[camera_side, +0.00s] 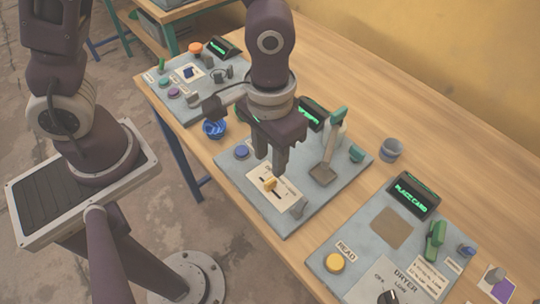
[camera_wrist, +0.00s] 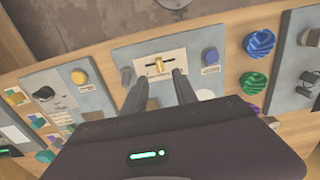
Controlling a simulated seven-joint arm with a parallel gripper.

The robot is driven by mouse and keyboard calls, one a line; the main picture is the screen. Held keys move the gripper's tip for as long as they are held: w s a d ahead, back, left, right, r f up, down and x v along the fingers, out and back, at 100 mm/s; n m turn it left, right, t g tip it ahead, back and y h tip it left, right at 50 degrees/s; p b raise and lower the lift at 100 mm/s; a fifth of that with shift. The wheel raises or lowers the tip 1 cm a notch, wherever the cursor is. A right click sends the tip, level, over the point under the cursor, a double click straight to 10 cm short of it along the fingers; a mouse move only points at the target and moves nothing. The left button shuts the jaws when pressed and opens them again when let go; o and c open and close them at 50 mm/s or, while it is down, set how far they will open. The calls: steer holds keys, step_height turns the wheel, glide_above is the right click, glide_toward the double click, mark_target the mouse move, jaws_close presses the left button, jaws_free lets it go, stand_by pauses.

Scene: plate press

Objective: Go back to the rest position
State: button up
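My gripper (camera_side: 268,160) is over the middle panel (camera_side: 237,171), pointing down. In the wrist view its two fingers (camera_wrist: 161,80) stand apart with nothing between them. A yellow slider knob (camera_side: 270,184) on a pale label sits just below the fingertips in the side view. In the wrist view the knob (camera_wrist: 159,66) shows just beyond the gap between the fingertips. The fingers look clear of it, but the exact height above it is hard to tell.
The middle panel also has a blue button (camera_side: 241,152) and a press with an upright handle (camera_side: 329,150). A dryer panel (camera_side: 345,272) is at the front right, another panel (camera_side: 160,90) at the back left.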

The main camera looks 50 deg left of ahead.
steer(key=a+r+t, duration=0.2)
steer(key=a+r, duration=0.5)
steer(key=r, duration=0.3)
steer(key=s+a+r+t, duration=0.3)
steer(key=s+a+r, duration=0.4)
steer(key=s, duration=0.1)
steer(key=shift+s+a+r+t, duration=0.2)
steer(key=shift+r+t, duration=0.1)
steer(key=shift+r, duration=0.1)
